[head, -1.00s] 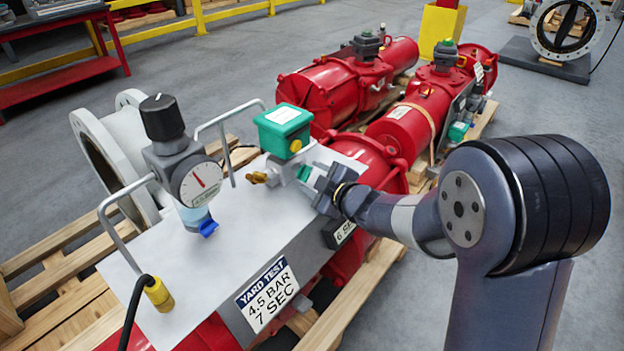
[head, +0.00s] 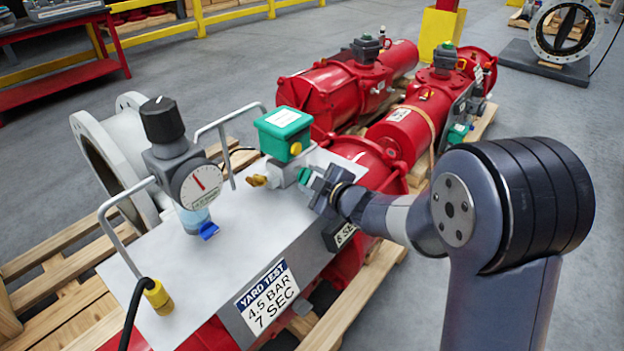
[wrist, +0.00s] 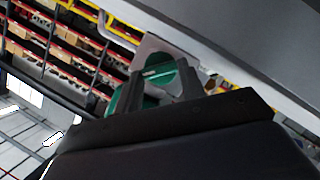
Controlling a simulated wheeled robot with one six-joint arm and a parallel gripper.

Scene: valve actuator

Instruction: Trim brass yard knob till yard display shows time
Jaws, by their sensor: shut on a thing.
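A grey block under a green box (head: 284,130) carries a green knob (head: 304,175) on its right side and a brass fitting (head: 257,181) on its left. My gripper (head: 316,183) is at the right side of this block, shut on the green knob. In the wrist view the green knob (wrist: 165,72), with a pale slot, shows between the dark fingers. The display (head: 341,235) is a small plate on the panel's right side, partly behind my arm; its figure is hard to read, followed by "SEC". The sign (head: 268,297) reads "YARD TEST 4.5 BAR 7 SEC".
A regulator with a black knob (head: 162,118) and gauge (head: 201,186) stands left on the grey panel (head: 195,270). Metal handles (head: 122,238) rise near it. Red actuators (head: 335,90) lie on pallets behind. Open floor (head: 570,140) is at right.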

